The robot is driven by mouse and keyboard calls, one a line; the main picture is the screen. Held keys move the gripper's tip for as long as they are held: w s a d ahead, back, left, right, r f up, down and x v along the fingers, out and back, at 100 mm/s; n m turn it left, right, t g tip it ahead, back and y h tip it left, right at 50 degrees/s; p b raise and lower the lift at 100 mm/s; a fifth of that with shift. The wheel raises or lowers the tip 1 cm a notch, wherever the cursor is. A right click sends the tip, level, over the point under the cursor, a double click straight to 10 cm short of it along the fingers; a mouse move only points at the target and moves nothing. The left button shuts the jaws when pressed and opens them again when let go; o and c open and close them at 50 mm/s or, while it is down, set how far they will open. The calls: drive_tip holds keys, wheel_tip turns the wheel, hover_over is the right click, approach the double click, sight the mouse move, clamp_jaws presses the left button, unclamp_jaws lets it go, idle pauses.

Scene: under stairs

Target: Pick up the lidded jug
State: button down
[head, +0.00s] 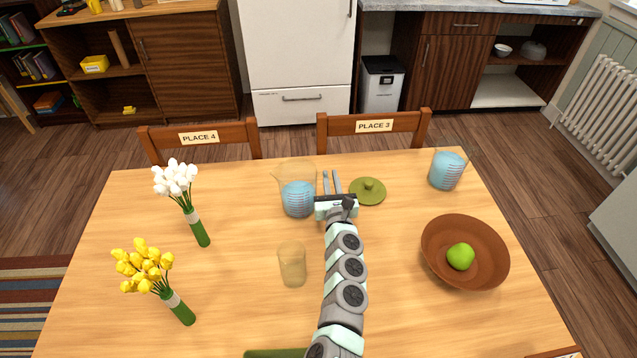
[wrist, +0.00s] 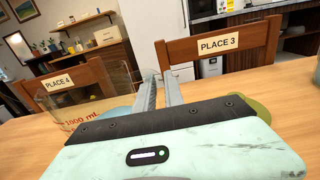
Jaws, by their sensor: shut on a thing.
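A clear measuring jug (head: 297,198) with blue liquid stands upright on the table, left of my gripper (head: 332,175), its spout to the left. It also shows in the wrist view (wrist: 88,112), with "1000 ml" on its side. My gripper is shut on this jug at its right side, where the handle would be; the clear handle itself is hard to make out. A green round lid with a knob (head: 368,191) lies on the table right of my gripper. A second clear jug with blue liquid (head: 445,170) stands at the far right. I see no lid on either jug.
An amber glass (head: 292,265) stands in front of the held jug. A brown bowl (head: 465,253) with a green apple (head: 460,256) is at the right. White flowers (head: 180,185) and yellow flowers (head: 150,270) are at the left. Two chairs stand behind the table.

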drive_tip(key=shift+r, duration=0.2)
drive_tip(key=shift+s+d+r+p, duration=0.1)
drive_tip(key=shift+r+p, duration=0.35)
drive_tip(key=shift+p, duration=0.05)
wheel_tip(320, 180, up, 18)
drive_tip(key=p, duration=1.2)
drive_tip(key=shift+r, duration=0.4)
drive_tip(key=c, duration=1.9)
unclamp_jaws()
clamp_jaws()
